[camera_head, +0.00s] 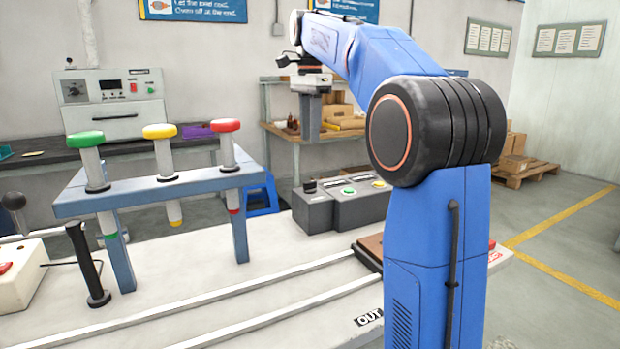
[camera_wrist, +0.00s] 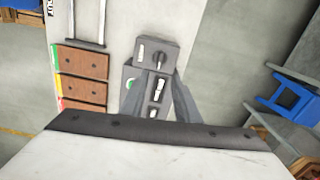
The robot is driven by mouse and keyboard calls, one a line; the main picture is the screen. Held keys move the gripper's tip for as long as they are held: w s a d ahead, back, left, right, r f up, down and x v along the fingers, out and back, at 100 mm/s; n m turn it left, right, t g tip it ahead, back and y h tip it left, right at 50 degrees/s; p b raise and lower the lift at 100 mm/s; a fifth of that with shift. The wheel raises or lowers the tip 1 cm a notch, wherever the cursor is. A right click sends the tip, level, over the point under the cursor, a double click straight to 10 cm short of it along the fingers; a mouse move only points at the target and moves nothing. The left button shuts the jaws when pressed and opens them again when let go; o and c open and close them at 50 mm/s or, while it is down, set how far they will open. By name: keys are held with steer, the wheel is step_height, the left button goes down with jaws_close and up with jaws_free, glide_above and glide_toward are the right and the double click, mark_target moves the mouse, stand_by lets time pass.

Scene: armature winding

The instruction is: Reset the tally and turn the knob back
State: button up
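My gripper (camera_head: 311,118) hangs fingers down behind and above a grey control box (camera_head: 352,208), in the head view. In the wrist view its two fingers (camera_wrist: 157,80) are spread apart, with empty space between them. The control box has a green button (camera_head: 348,190) and a yellow button (camera_head: 378,184), with small dark and white strips behind them. Beside it on the left is a smaller grey box (camera_head: 313,212) with a black knob (camera_head: 310,186). The knob also shows in the wrist view (camera_wrist: 159,58), beyond the fingertips. I cannot read any tally digits or the knob's setting.
A blue stand (camera_head: 160,190) holds green, yellow and red-capped posts left of the boxes. Two pale rails (camera_head: 250,295) cross the white bench toward a brown block. A black upright handle (camera_head: 88,265) stands at left. A blue stool (camera_wrist: 295,101) is on the floor.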

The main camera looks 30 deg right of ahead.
mark_target(310, 186)
step_height(310, 186, down, 14)
steer(key=shift+r, duration=0.25)
stand_by(0.3)
jaws_close()
